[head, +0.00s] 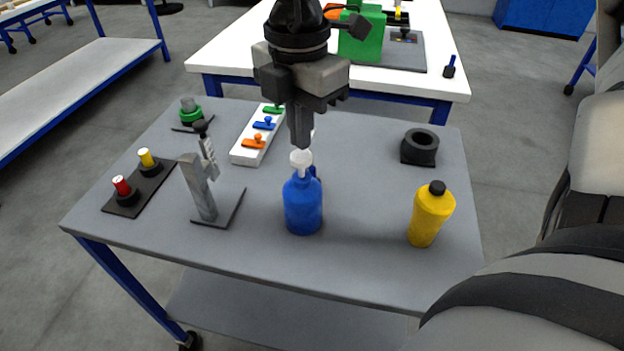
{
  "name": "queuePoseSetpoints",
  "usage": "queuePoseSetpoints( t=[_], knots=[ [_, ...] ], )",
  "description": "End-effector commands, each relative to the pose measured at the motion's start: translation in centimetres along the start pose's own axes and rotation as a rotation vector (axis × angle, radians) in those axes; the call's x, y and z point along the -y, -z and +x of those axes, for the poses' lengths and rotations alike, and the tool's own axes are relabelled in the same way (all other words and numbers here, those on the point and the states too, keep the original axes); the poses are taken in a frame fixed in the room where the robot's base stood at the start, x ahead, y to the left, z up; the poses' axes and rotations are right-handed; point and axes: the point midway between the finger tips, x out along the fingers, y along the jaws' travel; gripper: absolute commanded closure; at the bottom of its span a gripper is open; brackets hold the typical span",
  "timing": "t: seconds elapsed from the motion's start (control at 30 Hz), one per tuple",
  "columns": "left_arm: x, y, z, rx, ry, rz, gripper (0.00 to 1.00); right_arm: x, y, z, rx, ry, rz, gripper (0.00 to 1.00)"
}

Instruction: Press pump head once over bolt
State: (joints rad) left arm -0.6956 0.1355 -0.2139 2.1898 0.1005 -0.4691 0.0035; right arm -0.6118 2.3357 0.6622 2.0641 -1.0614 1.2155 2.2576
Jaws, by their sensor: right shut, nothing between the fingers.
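A blue bottle (303,208) with a white pump head (301,160) stands upright on the grey table. My right gripper (300,140) points down from above, shut and empty. Its fingertips appear right at the top of the pump head; I cannot tell whether they touch it. A small blue thing (314,172) is mostly hidden behind the bottle's neck. I cannot clearly make out a bolt; it may be hidden behind the bottle. My left gripper is not in view.
On the grey table (370,265) stand a yellow bottle (431,215), a black ring-shaped roll (420,147), a grey upright clamp stand (200,188), a red and yellow button board (137,190) and a white switch strip (247,150). A white table (225,52) is behind.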

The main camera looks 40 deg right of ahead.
Motion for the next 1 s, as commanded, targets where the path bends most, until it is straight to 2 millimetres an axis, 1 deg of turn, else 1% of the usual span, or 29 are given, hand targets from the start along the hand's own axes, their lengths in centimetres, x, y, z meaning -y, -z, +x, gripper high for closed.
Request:
queuePoseSetpoints(
  t=[0.5, 0.6, 0.73, 1.0],
  knots=[
    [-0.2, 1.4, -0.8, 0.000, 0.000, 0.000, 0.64, -0.1, 0.0, -5.0, 0.002, -0.003, 0.000, 1.00],
    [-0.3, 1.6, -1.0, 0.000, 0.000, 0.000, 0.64, 0.0, 0.0, -5.7, 0.002, -0.002, 0.001, 1.00],
    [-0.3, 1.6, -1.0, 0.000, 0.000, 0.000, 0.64, 0.0, 0.0, -6.0, 0.001, 0.000, 0.001, 1.00],
    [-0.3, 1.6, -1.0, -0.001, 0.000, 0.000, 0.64, 0.0, 0.0, -6.0, 0.000, 0.000, 0.001, 1.00]
  ],
)
